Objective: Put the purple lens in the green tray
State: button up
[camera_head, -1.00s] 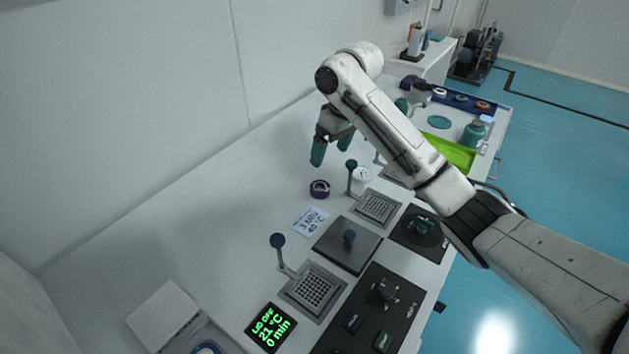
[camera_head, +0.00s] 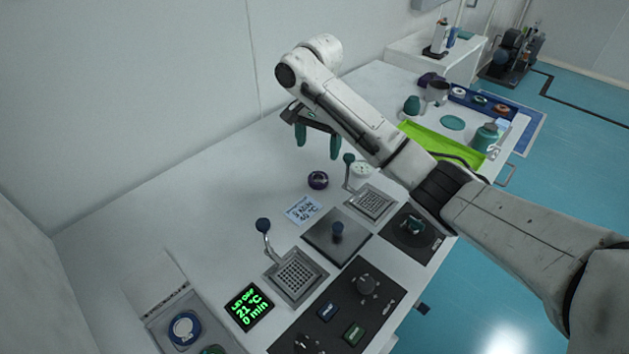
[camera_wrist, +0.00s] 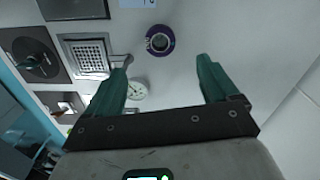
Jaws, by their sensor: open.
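The purple lens (camera_head: 318,180) is a short dark purple ring lying on the white table. In the wrist view the lens (camera_wrist: 160,40) is ahead of and between my fingertips, apart from both. My gripper (camera_head: 318,150) is open and empty above the table, behind the lens in the head view; its green fingers also show wide apart in the wrist view (camera_wrist: 160,75). The bright green tray (camera_head: 425,139) is on the right of the table, partly hidden behind my arm.
A levered grid plate (camera_head: 370,202) and a white round dial (camera_head: 364,168) stand right of the lens. A label card (camera_head: 303,210) and a plate with a knob (camera_head: 337,245) lie in front. A teal bottle (camera_head: 485,138) stands by the tray. The table left of the lens is clear.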

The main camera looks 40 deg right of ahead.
aim_at(318, 177)
notch_tip(318, 177, down, 11)
jog(key=shift+d+r, duration=0.15)
jog(key=shift+r, duration=0.05)
dwell(0.4)
jog(key=c, duration=1.2)
jog(key=shift+r, duration=0.1)
jog(key=shift+c, duration=0.3)
jog(key=shift+r, duration=0.1)
